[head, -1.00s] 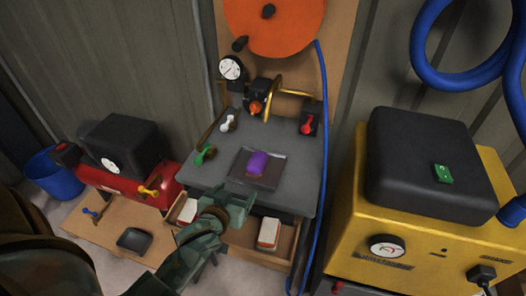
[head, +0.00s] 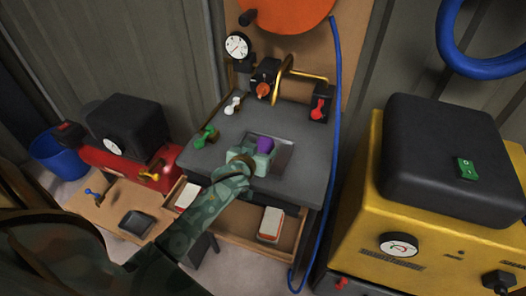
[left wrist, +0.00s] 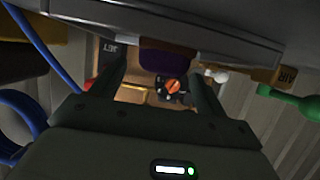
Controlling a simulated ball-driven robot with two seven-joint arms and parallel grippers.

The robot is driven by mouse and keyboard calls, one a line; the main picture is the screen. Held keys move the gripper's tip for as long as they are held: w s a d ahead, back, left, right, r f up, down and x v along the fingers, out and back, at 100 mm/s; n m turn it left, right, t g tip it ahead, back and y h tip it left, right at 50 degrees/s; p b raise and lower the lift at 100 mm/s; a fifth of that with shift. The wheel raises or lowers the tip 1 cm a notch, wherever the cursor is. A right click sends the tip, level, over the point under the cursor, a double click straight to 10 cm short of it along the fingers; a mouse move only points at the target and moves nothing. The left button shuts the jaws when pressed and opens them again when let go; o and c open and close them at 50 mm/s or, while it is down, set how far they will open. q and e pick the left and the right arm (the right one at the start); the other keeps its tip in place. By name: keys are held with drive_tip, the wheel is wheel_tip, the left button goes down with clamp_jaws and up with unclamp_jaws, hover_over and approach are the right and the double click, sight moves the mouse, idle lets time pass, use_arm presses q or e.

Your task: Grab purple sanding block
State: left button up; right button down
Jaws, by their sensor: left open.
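The purple sanding block (head: 265,145) sits on a dark square tray (head: 286,157) on the grey worktop. My left gripper (head: 258,158) is open at the near side of the block and partly covers it and the tray. In the left wrist view, the block (left wrist: 167,57) shows between the two spread fingers of the left gripper (left wrist: 160,72), nearer their tips. I cannot tell whether either finger touches it. My right gripper is not in view.
A gauge (head: 238,46) and brass pipe rise behind. An open drawer (head: 236,225) lies below. A yellow machine (head: 358,215) stands at the right.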

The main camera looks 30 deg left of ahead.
sight(262, 146)
use_arm(q)
drive_tip(key=b+x, duration=0.1)
drive_tip(key=x, duration=0.2)
drive_tip(key=shift+w+f, duration=0.2)
drive_tip(key=shift+w, duration=0.05)
drive_tip(key=shift+r, duration=0.1)
drive_tip(key=c, duration=1.2)
